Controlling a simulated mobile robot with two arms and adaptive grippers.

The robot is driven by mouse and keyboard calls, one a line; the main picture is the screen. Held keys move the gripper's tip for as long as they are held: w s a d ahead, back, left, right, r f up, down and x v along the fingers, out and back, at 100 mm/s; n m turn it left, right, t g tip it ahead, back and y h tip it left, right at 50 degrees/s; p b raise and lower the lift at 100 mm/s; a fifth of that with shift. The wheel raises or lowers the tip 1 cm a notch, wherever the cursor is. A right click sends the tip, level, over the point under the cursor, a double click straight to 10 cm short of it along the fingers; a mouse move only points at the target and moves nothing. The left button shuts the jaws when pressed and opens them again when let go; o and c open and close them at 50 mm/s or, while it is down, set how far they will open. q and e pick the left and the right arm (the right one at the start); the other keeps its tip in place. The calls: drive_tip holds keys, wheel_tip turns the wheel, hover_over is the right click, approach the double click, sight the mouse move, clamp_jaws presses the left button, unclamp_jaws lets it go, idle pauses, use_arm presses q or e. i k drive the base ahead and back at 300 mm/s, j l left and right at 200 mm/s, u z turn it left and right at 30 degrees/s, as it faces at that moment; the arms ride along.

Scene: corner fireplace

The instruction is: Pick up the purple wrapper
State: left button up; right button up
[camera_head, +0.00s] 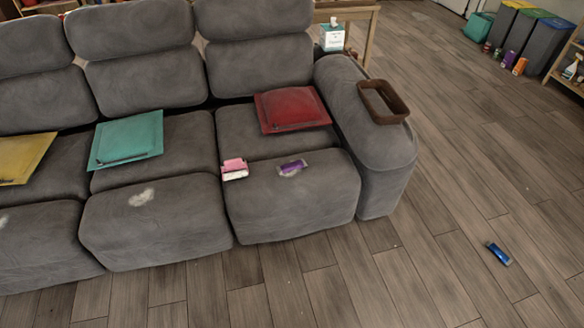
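The purple wrapper (292,167) lies on the front part of the right seat of a grey sofa (290,210). It is small and purple, and a pale patch shows on the seat beside it. A pink and white item (235,169) lies to its left, at the gap between two seats. Neither of my grippers is in view.
Red (292,108), teal (126,138) and yellow (22,157) cushions lie on the seats. A brown tray-like frame (383,101) sits on the armrest. A blue can (498,254) lies on the wooden floor at right. Bins (548,46) stand far back. The floor in front is mostly clear.

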sight(286, 168)
drive_tip(key=i+j, duration=0.5)
drive_tip(key=i+j+z, duration=0.1)
drive_tip(key=i+j, duration=0.35)
drive_tip(key=j, duration=0.25)
drive_tip(key=i+j+z, duration=0.1)
drive_tip(key=z, duration=1.05)
